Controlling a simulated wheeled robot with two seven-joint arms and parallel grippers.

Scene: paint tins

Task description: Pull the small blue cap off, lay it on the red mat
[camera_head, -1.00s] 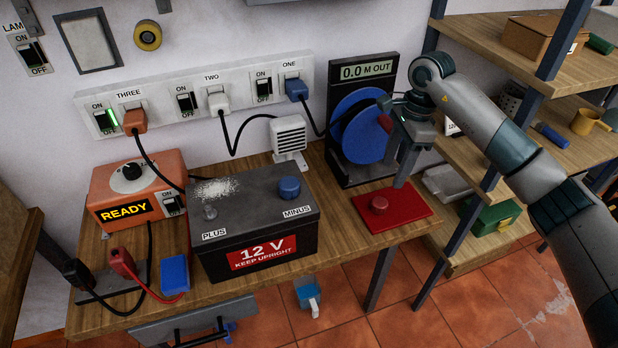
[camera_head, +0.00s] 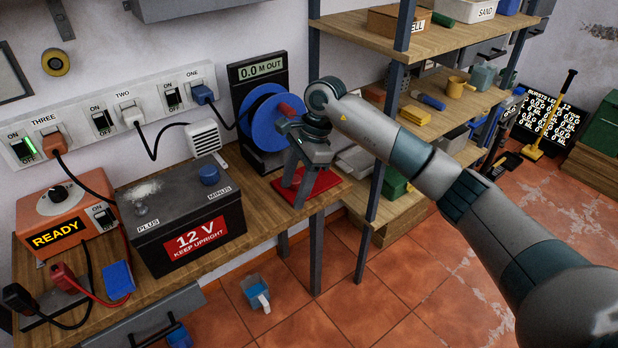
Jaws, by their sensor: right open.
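The small blue cap (camera_head: 209,175) sits on the battery's (camera_head: 180,215) MINUS post, at the right of its top. The other post, by the PLUS label, is bare grey metal with white powder beside it. The red mat (camera_head: 327,182) lies on the bench to the right of the battery. My right gripper (camera_head: 293,195) points down over the mat, open, with its fingers right of the blue cap and apart from it. The gripper hides part of the mat, and the red cap seen there earlier does not show now. My left gripper is not in view.
A blue cable reel (camera_head: 262,128) stands behind the mat, and a small white vented box (camera_head: 205,138) behind the battery. An orange charger (camera_head: 65,215) reading READY stands at the left. Shelves (camera_head: 440,105) rise at the right.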

